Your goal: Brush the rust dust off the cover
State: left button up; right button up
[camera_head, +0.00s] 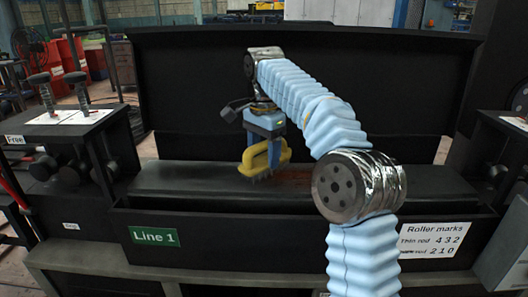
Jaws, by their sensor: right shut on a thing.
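My right gripper (272,150) is shut on a yellow-handled brush (265,157) with dark bristles. The brush is tilted, its bristles pointing down at the dark cover (190,180), near its middle. I cannot tell for sure whether the bristles touch the cover. A reddish-brown patch of rust dust (292,178) shows on the cover just right of the brush. My right arm hides part of the cover on the right. My left gripper is not in view.
A dark upright panel (190,90) rises behind the cover. At the left, a side stand (70,122) bears two upright bolt-like pieces. A green "Line 1" sign (154,236) and a white "Roller marks" sign (434,240) are on the front. The cover's left part is clear.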

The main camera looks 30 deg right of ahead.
jog(key=shift+f+b, duration=0.6)
jog(key=shift+f, duration=0.35)
